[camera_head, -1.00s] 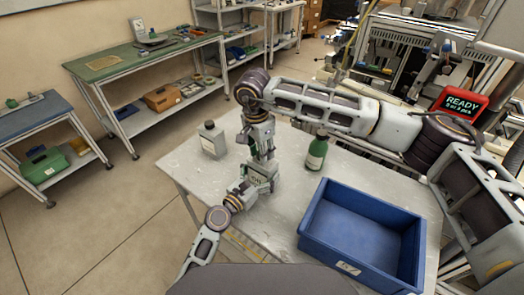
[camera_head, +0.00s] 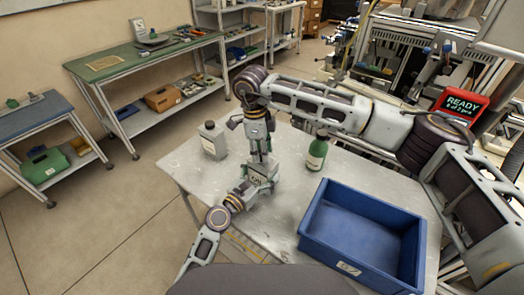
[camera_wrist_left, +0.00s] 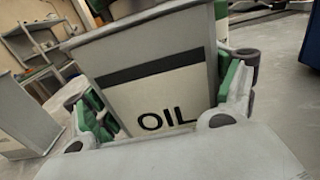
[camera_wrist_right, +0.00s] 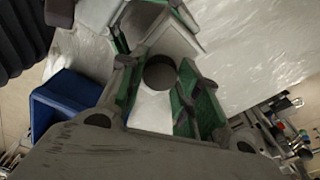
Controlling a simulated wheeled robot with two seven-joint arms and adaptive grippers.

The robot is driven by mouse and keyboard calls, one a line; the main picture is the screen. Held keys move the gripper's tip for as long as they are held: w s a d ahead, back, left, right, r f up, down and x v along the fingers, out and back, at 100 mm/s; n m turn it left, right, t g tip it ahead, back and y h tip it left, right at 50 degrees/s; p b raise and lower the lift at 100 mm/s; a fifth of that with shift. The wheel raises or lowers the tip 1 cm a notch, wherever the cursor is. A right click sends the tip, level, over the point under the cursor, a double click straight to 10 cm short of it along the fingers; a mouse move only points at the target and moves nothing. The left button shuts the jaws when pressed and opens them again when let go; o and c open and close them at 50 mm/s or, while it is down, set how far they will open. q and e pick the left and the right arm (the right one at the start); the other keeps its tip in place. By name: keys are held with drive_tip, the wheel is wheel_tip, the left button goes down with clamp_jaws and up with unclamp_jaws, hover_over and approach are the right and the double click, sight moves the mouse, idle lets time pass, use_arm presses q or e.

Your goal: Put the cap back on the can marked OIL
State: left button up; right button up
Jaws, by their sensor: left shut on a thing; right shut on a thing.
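The can marked OIL (camera_wrist_left: 160,85) stands between the fingers of my left gripper (camera_head: 255,184), which is shut on it. The label faces the left wrist camera. My right gripper (camera_head: 260,153) is directly above the can in the head view, pointing down. In the right wrist view it is shut on a dark round cap (camera_wrist_right: 160,73) between its green-padded fingers. A dark shape shows at the can's top edge in the left wrist view. The can's opening and any gap between cap and can are unclear.
Another grey can (camera_head: 212,142) with a dark top stands to the left on the table (camera_head: 190,178). A green bottle (camera_head: 317,153) stands to the right. A blue crate (camera_head: 312,238) fills the front right. The table's left side has bare room.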

drive_tip(key=m, duration=0.4)
drive_tip(key=shift+w+g, duration=0.1)
drive_tip(key=shift+g, duration=0.2)
drive_tip(key=m, duration=0.5)
drive_tip(key=shift+d+y, duration=0.1)
drive_tip(key=shift+y, duration=0.2)
drive_tip(key=m, duration=0.4)
drive_tip(key=shift+w+g, duration=0.1)
drive_tip(key=shift+g, duration=0.2)
drive_tip(key=m+y, duration=0.1)
drive_tip(key=m, duration=0.4)
drive_tip(key=shift+d, duration=0.1)
drive_tip(key=m, duration=0.4)
drive_tip(key=shift+m+y, duration=0.3)
drive_tip(key=shift+m, duration=0.1)
drive_tip(key=m, duration=0.4)
drive_tip(key=shift+d, duration=0.1)
drive_tip(key=m+t, duration=0.1)
drive_tip(key=m, duration=0.4)
drive_tip(key=shift+m+y, duration=0.3)
drive_tip(key=m, duration=0.3)
drive_tip(key=shift+s+a+f+m+t, duration=0.1)
drive_tip(key=shift+s+a+m+t, duration=0.1)
drive_tip(key=shift+s+m+t, duration=0.1)
drive_tip(key=o, duration=0.7)
drive_tip(key=shift+o, duration=0.2)
drive_tip(key=shift+r, duration=0.2)
